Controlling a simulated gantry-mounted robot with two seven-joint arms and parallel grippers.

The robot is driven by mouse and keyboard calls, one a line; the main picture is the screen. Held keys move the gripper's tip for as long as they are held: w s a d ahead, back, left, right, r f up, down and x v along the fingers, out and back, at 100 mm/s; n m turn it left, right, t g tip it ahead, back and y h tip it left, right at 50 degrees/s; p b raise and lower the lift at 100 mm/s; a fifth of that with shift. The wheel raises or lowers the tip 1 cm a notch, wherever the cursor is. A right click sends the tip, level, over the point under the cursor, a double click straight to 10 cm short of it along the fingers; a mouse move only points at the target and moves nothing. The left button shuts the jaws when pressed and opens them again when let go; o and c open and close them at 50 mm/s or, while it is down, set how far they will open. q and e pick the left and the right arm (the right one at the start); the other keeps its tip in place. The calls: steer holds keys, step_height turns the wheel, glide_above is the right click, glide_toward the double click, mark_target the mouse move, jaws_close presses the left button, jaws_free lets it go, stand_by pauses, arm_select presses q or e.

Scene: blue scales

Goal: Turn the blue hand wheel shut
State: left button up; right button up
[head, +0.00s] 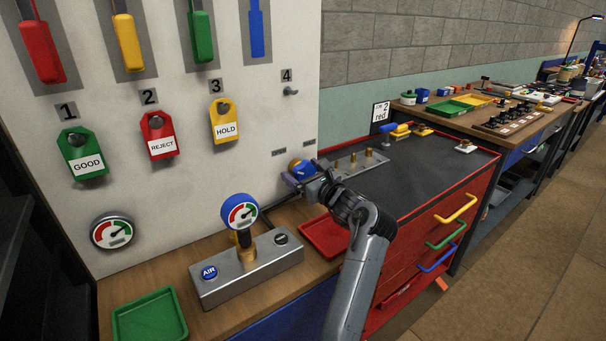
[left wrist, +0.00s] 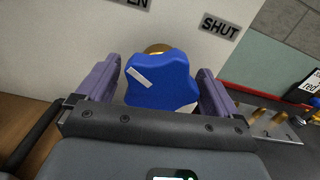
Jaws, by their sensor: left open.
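The blue hand wheel (head: 297,165) sits on a brass stem low on the white panel, at its right edge. It fills the middle of the left wrist view (left wrist: 172,88), a lobed knob with a white mark on its upper left part. A SHUT label (left wrist: 221,26) is on the panel at upper right, and a partly cut-off label ending in EN (left wrist: 138,3) is at the top. My left gripper (head: 300,182) is open, with its purple fingers (left wrist: 158,88) on either side of the wheel. I cannot tell whether they touch it. My right gripper is not in view.
A pressure gauge on a metal AIR block (head: 268,259) stands left of my arm. A red tray (head: 325,238) and a green tray (head: 150,318) lie on the bench. Brass fittings (head: 353,160) stand right of the wheel. Coloured tags hang on the panel.

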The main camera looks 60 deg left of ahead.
arm_select(q)
steer(key=shift+a, duration=0.1)
steer(key=shift+c, duration=0.3)
steer(key=c, duration=0.9)
